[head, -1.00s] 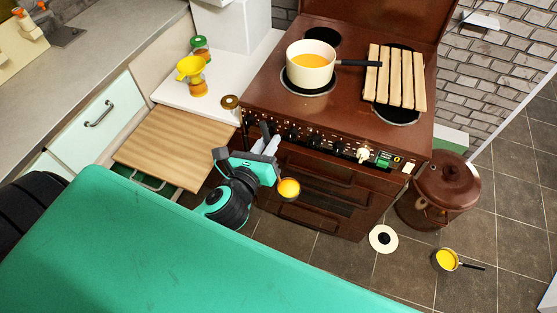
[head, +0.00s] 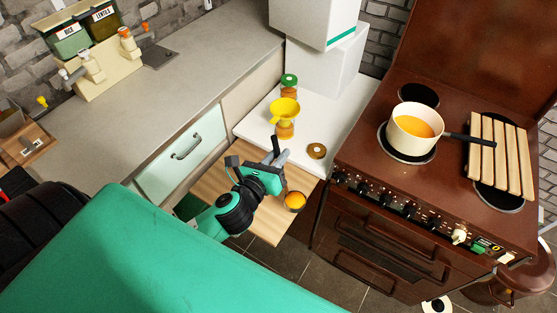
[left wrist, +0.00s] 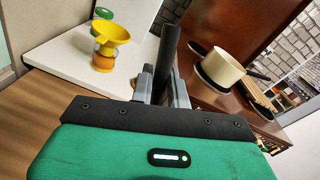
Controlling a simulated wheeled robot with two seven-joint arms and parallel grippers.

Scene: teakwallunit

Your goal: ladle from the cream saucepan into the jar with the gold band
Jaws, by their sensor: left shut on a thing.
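The cream saucepan (head: 414,138) with orange liquid stands on a front burner of the brown stove; it also shows in the left wrist view (left wrist: 223,66). A jar (head: 285,131) with orange contents stands on the white counter with a yellow funnel (head: 284,109) in its mouth; I cannot make out a gold band. My left gripper (head: 278,161) is shut on the ladle, whose dark handle stands up between the fingers in the left wrist view (left wrist: 168,52). The ladle's bowl (head: 294,201) holds orange liquid, level, over the board's right edge. My right gripper is not in view.
A green-lidded jar (head: 289,84) stands behind the funnel jar. A round gold-brown lid (head: 317,151) lies to its right. A wooden pull-out board (head: 215,187) sits below the counter. A slatted wooden rack (head: 497,155) lies on the stove's right burners.

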